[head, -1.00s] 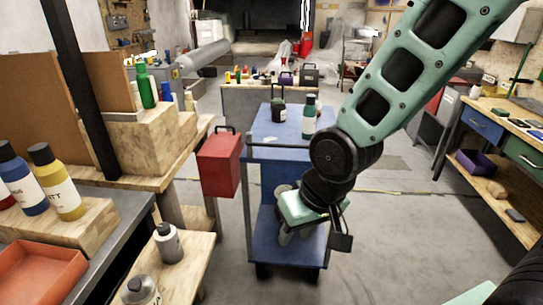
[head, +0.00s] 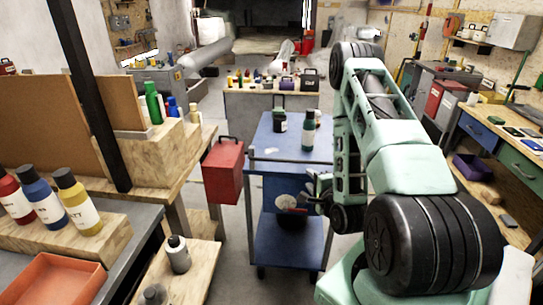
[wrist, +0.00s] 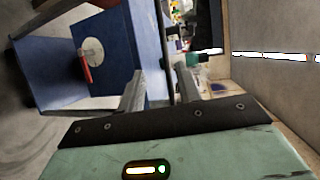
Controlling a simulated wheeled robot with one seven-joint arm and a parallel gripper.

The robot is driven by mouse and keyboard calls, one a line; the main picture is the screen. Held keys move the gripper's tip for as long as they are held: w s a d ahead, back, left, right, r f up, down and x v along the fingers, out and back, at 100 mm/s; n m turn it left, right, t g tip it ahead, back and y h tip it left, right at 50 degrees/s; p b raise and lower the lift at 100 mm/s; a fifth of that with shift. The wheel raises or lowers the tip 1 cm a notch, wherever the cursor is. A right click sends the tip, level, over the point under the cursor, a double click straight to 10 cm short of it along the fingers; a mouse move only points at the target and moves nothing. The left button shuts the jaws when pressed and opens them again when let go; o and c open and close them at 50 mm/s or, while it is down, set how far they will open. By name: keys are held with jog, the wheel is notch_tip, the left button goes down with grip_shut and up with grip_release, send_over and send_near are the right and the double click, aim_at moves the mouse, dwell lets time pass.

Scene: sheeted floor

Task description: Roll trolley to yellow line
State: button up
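The blue trolley (head: 290,245) stands upright ahead of me, with a top deck, a lower shelf and a dark handle bar (head: 285,159) across its near end. A dark container (head: 280,122) and a green bottle (head: 308,131) stand on the top deck. My gripper (head: 318,190) is at the near right side of the trolley, just below the bar, partly hidden by my arm. In the wrist view, its two fingers (wrist: 160,92) are apart. The dark bar runs between them in that picture; contact cannot be told. I cannot make out the yellow line now.
A red box (head: 223,170) is close to the trolley's left side. A wooden bench (head: 190,268) with bottles stands at the near left. A workbench (head: 490,150) lines the right. A low counter (head: 250,108) stands behind the trolley. Some grey floor (head: 225,265) is open left of it.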

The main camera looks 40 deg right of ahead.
jog(key=b, duration=1.1)
send_near(296, 162)
jog(key=w+f, duration=0.1)
jog(key=x, duration=0.6)
jog(key=r+x, duration=0.1)
jog(key=x, duration=0.3)
jog(key=shift+d+p, duration=0.15)
jog(key=shift+p, duration=0.15)
jog(key=shift+x, duration=0.85)
jog(key=shift+f, duration=0.15)
grip_shut()
